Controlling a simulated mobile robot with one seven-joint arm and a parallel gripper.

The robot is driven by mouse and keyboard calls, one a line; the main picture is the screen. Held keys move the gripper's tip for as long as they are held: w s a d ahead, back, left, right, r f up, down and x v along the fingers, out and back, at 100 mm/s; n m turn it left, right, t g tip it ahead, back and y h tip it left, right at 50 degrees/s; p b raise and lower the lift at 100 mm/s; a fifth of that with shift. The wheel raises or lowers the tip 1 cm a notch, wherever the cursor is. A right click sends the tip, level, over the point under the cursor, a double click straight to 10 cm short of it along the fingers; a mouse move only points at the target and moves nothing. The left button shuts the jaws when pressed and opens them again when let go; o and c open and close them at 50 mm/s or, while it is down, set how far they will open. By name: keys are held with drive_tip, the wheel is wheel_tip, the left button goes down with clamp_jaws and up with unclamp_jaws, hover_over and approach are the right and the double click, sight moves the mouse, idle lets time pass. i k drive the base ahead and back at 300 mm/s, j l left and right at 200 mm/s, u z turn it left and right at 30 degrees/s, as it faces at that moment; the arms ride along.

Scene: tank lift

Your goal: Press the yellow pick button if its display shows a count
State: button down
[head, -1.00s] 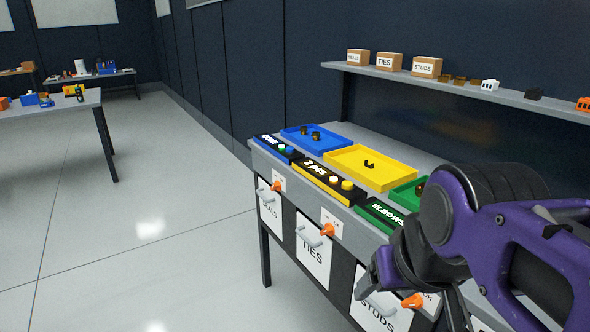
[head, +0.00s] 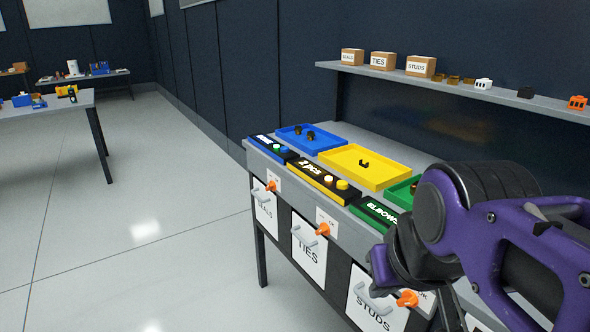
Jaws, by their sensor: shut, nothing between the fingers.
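The yellow station's display (head: 305,168) is a black strip in front of the yellow tray (head: 349,180), and it reads "2 PCS". At its right end are a pale, lit-looking button (head: 329,180) and the yellow button (head: 342,185). The yellow tray holds one small dark part (head: 364,164). My gripper (head: 382,268) is at the lower right, in front of the bench and apart from the buttons. Its fingers are shut and empty, pointing down and left, partly hidden by my wrist.
A blue tray (head: 330,139) with dark parts lies left of the yellow one. A green tray (head: 399,191) with its "ELBOWS" display (head: 381,212) is partly behind my arm. Drawers with handles and orange knobs line the bench front. A shelf (head: 400,75) holds labelled boxes.

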sight(342, 184)
drive_tip(key=k, duration=0.5)
drive_tip(key=i+j+z, duration=0.1)
drive_tip(key=z, duration=0.9)
drive_tip(key=i+j+z, duration=0.15)
drive_tip(key=j+z, duration=0.15)
drive_tip(key=i+j+z, duration=0.1)
drive_tip(key=j+z, duration=0.5)
drive_tip(key=j, duration=1.2)
drive_tip(key=i+j, duration=0.15)
drive_tip(key=j, duration=0.4)
drive_tip(key=l+z, duration=0.05)
